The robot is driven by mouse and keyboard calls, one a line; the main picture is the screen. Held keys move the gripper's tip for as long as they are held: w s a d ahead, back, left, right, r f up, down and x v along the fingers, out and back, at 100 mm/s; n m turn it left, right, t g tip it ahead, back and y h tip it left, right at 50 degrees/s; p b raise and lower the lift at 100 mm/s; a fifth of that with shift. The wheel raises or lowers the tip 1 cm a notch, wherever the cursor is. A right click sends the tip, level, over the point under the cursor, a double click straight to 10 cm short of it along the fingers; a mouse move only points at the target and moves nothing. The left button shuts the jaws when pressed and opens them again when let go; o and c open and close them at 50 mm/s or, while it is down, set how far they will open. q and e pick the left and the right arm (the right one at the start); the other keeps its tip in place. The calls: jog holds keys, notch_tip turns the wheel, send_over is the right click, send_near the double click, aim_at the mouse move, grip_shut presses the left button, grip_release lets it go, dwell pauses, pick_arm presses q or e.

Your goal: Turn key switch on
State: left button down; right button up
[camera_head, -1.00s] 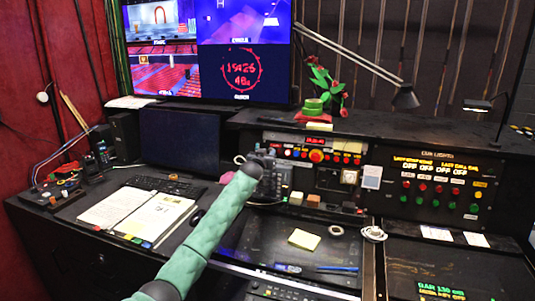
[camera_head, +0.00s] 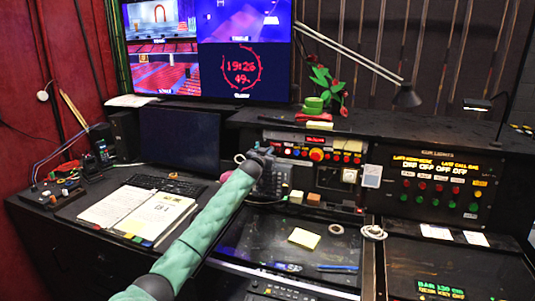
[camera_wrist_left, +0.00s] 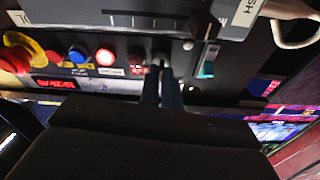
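My left gripper (camera_wrist_left: 161,84) reaches the button panel (camera_head: 330,145) at the back of the desk. In the head view my wrist hides that panel part. My right gripper is not in view.
A teal-tipped lever (camera_wrist_left: 207,68) stands close on the right. A desk lamp (camera_head: 405,96), monitor (camera_head: 180,138) and open binder (camera_head: 135,208) surround the arm.

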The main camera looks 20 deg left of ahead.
pick_arm(q)
jog(key=m+p, duration=0.1)
jog(key=m, duration=0.3)
jog(key=shift+r+h, duration=0.15)
jog(key=shift+h, duration=0.25)
jog(key=m+p, duration=0.1)
jog(key=m, duration=0.3)
jog(key=shift+g+h, duration=0.3)
jog(key=m+p, duration=0.1)
jog(key=m, duration=0.1)
jog(key=m+p, duration=0.2)
jog(key=m, duration=0.1)
jog(key=shift+r+g+h, duration=0.1)
jog(key=shift+g+h, duration=0.2)
jog(key=m+p, duration=0.3)
jog(key=shift+m+g, duration=0.4)
jog(key=shift+f+m+p, duration=0.35)
jog(key=shift+m+p, duration=0.05)
jog(key=shift+p, duration=0.05)
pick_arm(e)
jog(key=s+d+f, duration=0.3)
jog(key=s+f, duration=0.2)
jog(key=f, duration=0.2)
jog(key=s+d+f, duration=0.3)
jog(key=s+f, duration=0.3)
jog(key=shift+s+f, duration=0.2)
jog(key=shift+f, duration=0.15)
